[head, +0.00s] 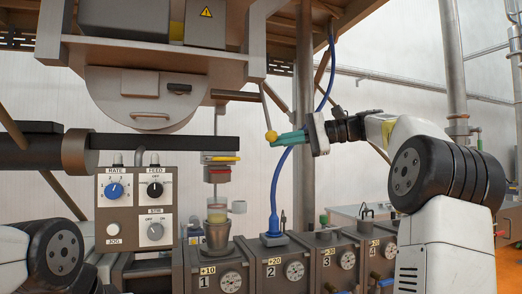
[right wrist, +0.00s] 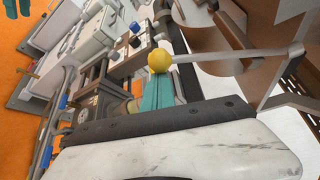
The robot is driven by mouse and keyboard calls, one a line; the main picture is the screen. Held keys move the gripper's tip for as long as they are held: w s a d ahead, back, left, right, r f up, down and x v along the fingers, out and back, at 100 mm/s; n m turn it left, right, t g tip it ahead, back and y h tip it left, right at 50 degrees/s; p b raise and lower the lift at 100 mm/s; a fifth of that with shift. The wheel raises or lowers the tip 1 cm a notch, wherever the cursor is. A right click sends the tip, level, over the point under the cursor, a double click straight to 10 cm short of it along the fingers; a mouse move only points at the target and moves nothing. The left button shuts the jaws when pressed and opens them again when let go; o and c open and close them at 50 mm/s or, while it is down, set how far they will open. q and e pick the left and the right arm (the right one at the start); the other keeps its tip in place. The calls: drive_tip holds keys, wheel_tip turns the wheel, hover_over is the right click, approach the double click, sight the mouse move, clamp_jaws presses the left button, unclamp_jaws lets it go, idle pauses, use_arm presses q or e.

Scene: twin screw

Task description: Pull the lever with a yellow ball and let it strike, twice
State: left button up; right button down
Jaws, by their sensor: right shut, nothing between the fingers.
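The yellow ball (head: 271,136) hangs at the lower end of a thin lever (head: 265,108) under the upper machine housing. My right gripper (head: 275,142) has teal fingers, shut with nothing between them. Its tips are right by the ball, just below and to the right of it in the head view. In the right wrist view the ball (right wrist: 159,61) shows just beyond the tips of the shut fingers (right wrist: 158,76). I cannot tell whether they touch. Of my left arm only links show at the lower left; its gripper is out of view.
A control box (head: 136,205) with knobs stands left of centre. A metal cup (head: 217,238) sits on a row of numbered gauge boxes (head: 211,270). A blue hose (head: 275,195) runs down behind my right fingers. A dark horizontal bar (head: 165,144) crosses at left.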

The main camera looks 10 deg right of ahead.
drive_tip(key=shift+s+d+r, duration=0.1)
drive_tip(key=shift+s+r, duration=0.25)
drive_tip(key=shift+s, duration=0.25)
drive_tip(key=shift+s+d+r, duration=0.1)
drive_tip(key=shift+s+r, duration=0.25)
drive_tip(key=shift+s, duration=0.2)
drive_tip(key=shift+s+a+r, duration=0.1)
drive_tip(key=shift+a+r, duration=0.05)
drive_tip(key=w+d+f, duration=0.2)
drive_tip(key=w+f, duration=0.1)
drive_tip(key=s+d+r, duration=0.1)
drive_tip(key=d+r, duration=0.2)
drive_tip(key=d, duration=0.5)
drive_tip(key=shift+s, duration=0.2)
